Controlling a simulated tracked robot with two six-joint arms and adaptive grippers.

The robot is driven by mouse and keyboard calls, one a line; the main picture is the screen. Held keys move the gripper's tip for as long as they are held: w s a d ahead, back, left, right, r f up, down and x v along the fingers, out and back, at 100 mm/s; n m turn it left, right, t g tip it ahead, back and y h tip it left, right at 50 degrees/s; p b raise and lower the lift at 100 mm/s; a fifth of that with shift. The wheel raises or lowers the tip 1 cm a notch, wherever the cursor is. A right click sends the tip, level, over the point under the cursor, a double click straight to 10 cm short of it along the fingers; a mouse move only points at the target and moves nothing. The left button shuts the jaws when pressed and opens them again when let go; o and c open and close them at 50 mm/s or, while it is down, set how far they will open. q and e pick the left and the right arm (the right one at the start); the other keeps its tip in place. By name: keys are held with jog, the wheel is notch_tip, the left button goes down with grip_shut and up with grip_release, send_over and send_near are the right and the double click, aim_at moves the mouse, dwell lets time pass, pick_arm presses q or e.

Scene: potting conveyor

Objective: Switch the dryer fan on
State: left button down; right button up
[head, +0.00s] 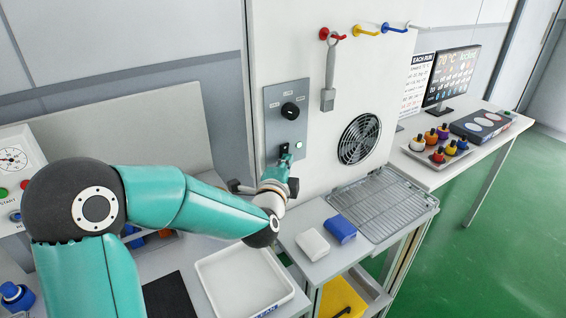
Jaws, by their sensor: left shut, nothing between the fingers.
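The dryer's grey control panel (272,98) is on the front of the tall white cabinet. It carries a black rotary knob (290,111) with small labels around it, and a small pale round button or lamp (299,145) lower right. The fan (359,138) sits behind a round black grille to the right of the panel; I cannot tell whether it turns. My left gripper (286,156) is shut and empty at the panel's lower part, below the knob. It hides part of a dark switch there; I cannot tell whether it touches. My right gripper is out of view.
A wire rack (372,207) sticks out below the fan. A white block (312,244) and a blue block (341,229) lie beside it. An empty white tray (242,280) stands in front. A grey tool (328,97) hangs from the red hook.

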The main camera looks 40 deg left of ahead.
pick_arm(q)
jog(key=shift+s+d+f, duration=0.15)
jog(key=shift+d, duration=0.25)
jog(key=s+d+f+b, duration=0.1)
jog(key=s+d+b, duration=0.3)
jog(key=s, duration=0.6)
jog(key=d, duration=0.2)
jog(key=shift+s+d+b, duration=0.2)
jog(key=shift+d+b, duration=0.1)
jog(key=shift+f, duration=0.15)
